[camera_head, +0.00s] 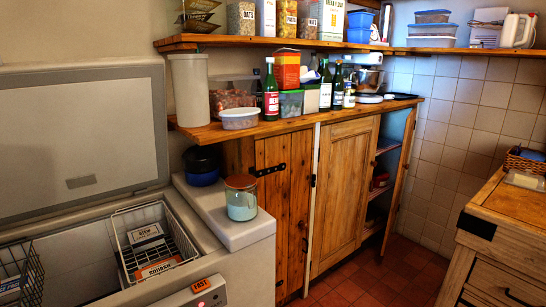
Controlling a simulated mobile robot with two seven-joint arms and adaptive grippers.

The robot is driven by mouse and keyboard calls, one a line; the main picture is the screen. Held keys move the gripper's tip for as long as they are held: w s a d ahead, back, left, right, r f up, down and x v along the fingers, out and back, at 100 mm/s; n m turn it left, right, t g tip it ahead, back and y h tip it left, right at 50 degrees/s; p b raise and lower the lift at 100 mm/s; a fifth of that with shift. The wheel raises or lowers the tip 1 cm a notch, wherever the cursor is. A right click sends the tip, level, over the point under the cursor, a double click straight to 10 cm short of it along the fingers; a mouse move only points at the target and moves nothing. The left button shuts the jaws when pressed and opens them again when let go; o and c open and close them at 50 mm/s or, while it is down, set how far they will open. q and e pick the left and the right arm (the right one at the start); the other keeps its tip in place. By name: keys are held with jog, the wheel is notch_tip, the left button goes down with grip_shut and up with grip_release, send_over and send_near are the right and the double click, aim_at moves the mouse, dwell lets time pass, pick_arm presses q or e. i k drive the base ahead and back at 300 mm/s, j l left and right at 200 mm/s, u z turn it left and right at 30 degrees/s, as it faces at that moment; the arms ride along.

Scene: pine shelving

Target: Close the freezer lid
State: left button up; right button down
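A white chest freezer (240,275) stands at the lower left. Its lid (85,150) is raised and leans back near upright against the wall, with a dark handle plate on its inner face. The freezer's inside is exposed. A white wire basket (183,237) with labelled packages hangs in it, and a darker wire basket (30,283) shows at the left edge. Neither of my grippers is in view.
A jar with a wooden lid (241,198) stands on the freezer's white side ledge (228,230), near a dark blue pot (202,166). Shelves behind hold bottles and containers. A cabinet door (400,180) stands open. Red floor tiles are clear at the centre right, beside a wooden counter (510,215).

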aim_at(76, 132)
jog(key=u, duration=1.4)
jog(key=k+l+z, duration=0.35)
jog(key=i+l, duration=0.1)
